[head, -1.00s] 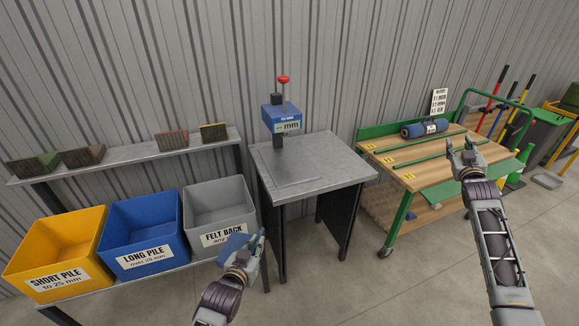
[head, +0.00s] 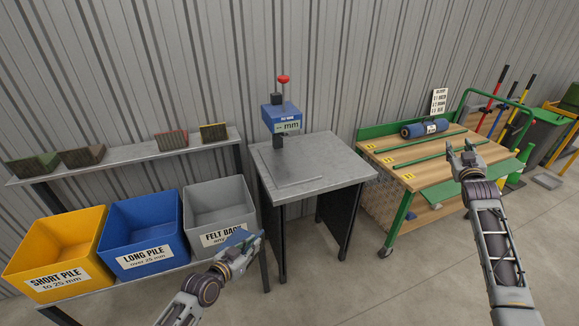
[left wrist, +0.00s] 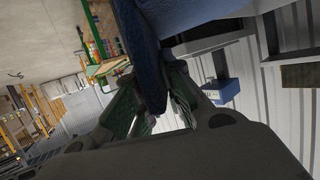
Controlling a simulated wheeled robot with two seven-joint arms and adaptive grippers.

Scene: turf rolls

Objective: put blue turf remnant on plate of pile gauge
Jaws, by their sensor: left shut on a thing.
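The blue turf remnant (head: 236,239) is in my left gripper (head: 243,248), in front of the grey bin. In the left wrist view the blue remnant (left wrist: 148,60) is between the two fingers. The pile gauge (head: 281,118) has a blue head with a display and a red knob. It stands on a grey table, with its flat square plate (head: 297,175) below the head, bare. My left gripper is to the left of the plate and nearer to me, apart from it. My right gripper (head: 464,152) is open and empty at the front of the wooden cart.
Yellow (head: 58,245), blue (head: 143,225) and grey (head: 219,205) bins stand at the left, under a shelf (head: 125,155) with several turf samples. The grey table (head: 340,165) is clear around the plate. A blue roll (head: 424,129) lies on the cart (head: 415,160).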

